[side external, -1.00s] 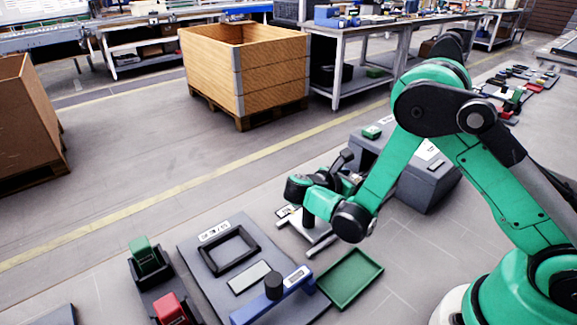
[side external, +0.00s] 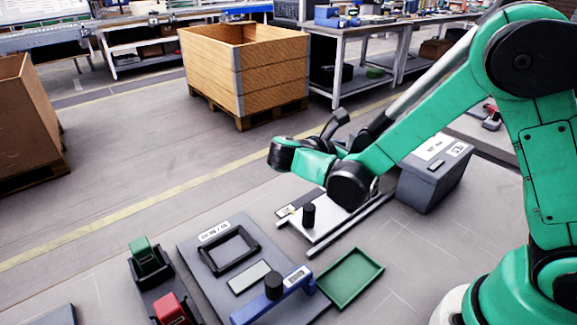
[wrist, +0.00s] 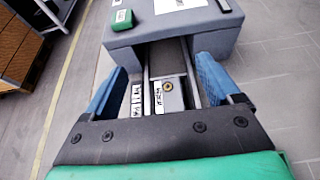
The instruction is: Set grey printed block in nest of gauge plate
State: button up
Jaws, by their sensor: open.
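The gauge plate (side external: 200,262) is a grey plate at the lower left of the side external view, with a black square frame as its nest (side external: 203,254); the frame looks empty. My gripper shows in the wrist view (wrist: 162,88) as two blue fingers, wide apart. Between them in the picture is a grey part with white printed labels and a brass-coloured round spot (wrist: 168,87), in front of a large grey box. I cannot tell whether this is the grey printed block, or how far below the fingers it lies. The fingers are not clear in the side external view.
The grey box (side external: 432,180) stands behind metal rails with a black knob (side external: 309,214). A green block (wrist: 122,18) lies on it. A blue bar with a knob (side external: 272,300) crosses the plate's front. A green tray (side external: 350,304) and a holder with green and red blocks (side external: 150,280) flank the plate.

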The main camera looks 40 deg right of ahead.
jog(key=shift+s+d+r+m+t+y, duration=0.1)
jog(key=shift+d+r+m+t+y, duration=0.15)
jog(key=shift+r+m+y, duration=0.3)
jog(key=shift+s+m+t+y, duration=0.2)
jog(key=shift+m+t+y, duration=0.15)
jog(key=shift+m+y, duration=0.45)
jog(key=shift+s+a+r+m+t+y, duration=0.1)
jog(key=shift+s+m+t+y, duration=0.1)
jog(key=shift+m+y, duration=0.3)
jog(key=shift+s+a+r+m+t+y, duration=0.1)
jog(key=shift+m+t+y, duration=0.1)
jog(key=shift+m+y, duration=0.2)
jog(key=s+a+r+m+t+y, duration=0.1)
jog(key=s+a+m+t+y, duration=0.3)
jog(key=m+y, duration=0.4)
jog(key=a+m+t, duration=0.1)
jog(key=a+m, duration=0.1)
jog(key=m, duration=0.3)
jog(key=shift+r+y, duration=0.35)
jog(key=shift+o, duration=1.3)
jog(key=shift+s+m, duration=0.1)
jog(key=shift+m, duration=0.15)
